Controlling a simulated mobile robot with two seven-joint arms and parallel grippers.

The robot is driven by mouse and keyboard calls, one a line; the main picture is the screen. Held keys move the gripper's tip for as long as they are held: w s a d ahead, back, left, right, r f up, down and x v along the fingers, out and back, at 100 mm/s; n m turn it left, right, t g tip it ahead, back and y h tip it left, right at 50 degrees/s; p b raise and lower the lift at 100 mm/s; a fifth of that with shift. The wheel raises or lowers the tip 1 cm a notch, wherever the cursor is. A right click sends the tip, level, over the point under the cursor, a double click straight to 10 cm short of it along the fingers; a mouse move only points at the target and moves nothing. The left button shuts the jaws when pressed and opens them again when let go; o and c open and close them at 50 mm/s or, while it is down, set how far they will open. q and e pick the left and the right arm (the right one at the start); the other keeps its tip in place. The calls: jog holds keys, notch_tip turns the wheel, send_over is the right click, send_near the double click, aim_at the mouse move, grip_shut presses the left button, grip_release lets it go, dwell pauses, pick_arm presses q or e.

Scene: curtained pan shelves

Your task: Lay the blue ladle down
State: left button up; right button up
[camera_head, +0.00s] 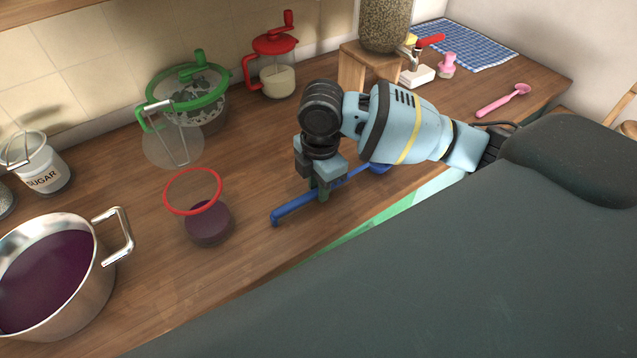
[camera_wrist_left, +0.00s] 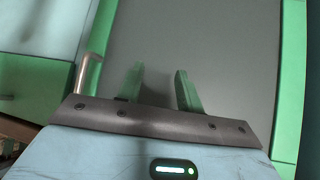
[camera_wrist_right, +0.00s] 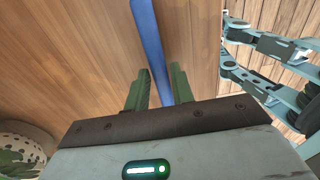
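The blue ladle (camera_head: 296,206) is at the front of the wooden counter, its handle running from lower left to upper right. Its far end shows partly as a blue piece (camera_head: 380,168) beneath my right arm. My right gripper (camera_head: 320,188) points down and is shut on the handle. In the right wrist view the blue handle (camera_wrist_right: 150,40) passes between the fingers (camera_wrist_right: 160,88). I cannot tell whether the ladle touches the counter. My left gripper (camera_wrist_left: 160,85) is open and empty, in front of a grey surface with green edges; it is outside the head view.
Left of the ladle stands a red-rimmed clear cup (camera_head: 208,222) with purple contents. Further left are a steel pot (camera_head: 85,290) and a sugar jar (camera_head: 45,165). Behind are a green-lidded bowl (camera_head: 200,100) and a red-topped jar (camera_head: 277,80). A pink ladle (camera_head: 503,100) lies at the right.

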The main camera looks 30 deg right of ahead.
jog(key=o, duration=0.6)
notch_tip(320, 180, up, 7)
jog(key=shift+d+f, duration=0.1)
jog(key=shift+r, duration=0.55)
jog(key=shift+f, duration=0.1)
dwell(0.5)
